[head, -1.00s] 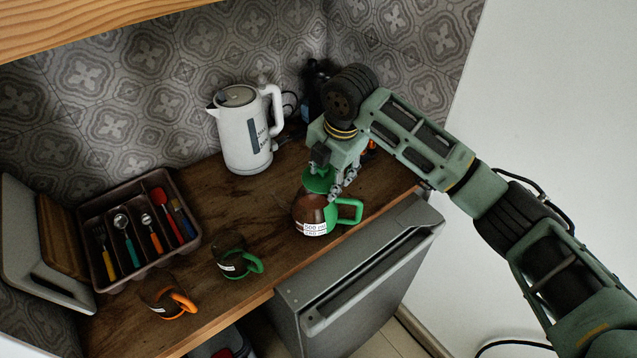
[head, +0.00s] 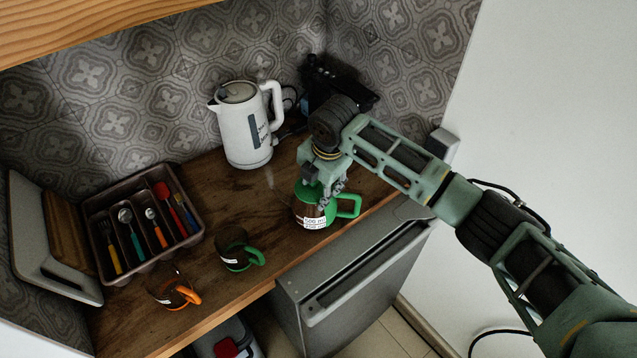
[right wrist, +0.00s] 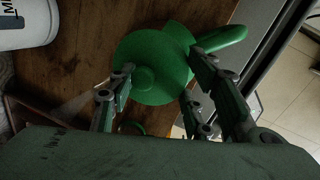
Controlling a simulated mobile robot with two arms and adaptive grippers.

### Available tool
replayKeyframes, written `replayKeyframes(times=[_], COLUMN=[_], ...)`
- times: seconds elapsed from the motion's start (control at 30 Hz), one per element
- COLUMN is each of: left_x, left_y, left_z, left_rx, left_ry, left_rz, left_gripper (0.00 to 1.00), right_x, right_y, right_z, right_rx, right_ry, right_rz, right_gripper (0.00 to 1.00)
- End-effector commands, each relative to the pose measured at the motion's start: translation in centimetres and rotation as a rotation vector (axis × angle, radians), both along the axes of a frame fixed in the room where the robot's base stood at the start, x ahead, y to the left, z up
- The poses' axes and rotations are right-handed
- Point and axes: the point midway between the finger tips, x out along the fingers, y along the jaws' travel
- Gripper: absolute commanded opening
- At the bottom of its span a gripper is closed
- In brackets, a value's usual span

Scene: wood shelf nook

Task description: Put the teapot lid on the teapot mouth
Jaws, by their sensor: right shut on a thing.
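The teapot (head: 312,221) stands on the wooden counter, with a dark see-through body, a white label and a green handle. The green teapot lid (head: 307,191) is at the teapot's mouth. My right gripper (head: 323,187) is above the teapot, pointing down, shut on the lid. In the right wrist view the lid (right wrist: 160,55) is a green disc with a round knob, between the fingers of my right gripper (right wrist: 156,82). The lid covers the mouth from above, so I cannot tell whether it is fully seated. My left gripper is not in view.
A white kettle (head: 245,135) stands behind the teapot. A green-handled cup (head: 234,247) and an orange-handled cup (head: 170,289) stand to the left. A cutlery tray (head: 130,272) is at the far left. The counter's front edge is close to the teapot.

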Motion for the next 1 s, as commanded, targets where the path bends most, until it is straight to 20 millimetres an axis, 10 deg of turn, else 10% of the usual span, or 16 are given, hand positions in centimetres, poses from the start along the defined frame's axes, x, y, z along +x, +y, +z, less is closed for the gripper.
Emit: replayKeyframes(times=[0.3, 0.33, 0.53, 1.0], left_x=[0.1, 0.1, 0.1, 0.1], left_y=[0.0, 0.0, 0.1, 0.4], left_z=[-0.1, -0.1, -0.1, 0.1], left_rx=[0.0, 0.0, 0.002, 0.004], left_ry=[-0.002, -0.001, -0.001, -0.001], left_rz=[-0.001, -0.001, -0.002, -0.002], left_gripper=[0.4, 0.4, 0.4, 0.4], right_x=[-0.1, -0.1, -0.2, 0.0], right_y=[0.0, 0.0, 0.1, 0.0], right_z=[-0.9, -0.9, -1.0, 0.5], right_rx=[0.0, 0.0, 0.001, 0.001], right_ry=[0.003, 0.004, 0.006, -0.001], right_rz=[0.0, 0.0, 0.001, 0.001], right_gripper=[0.16, 0.47, 0.65, 0.65])
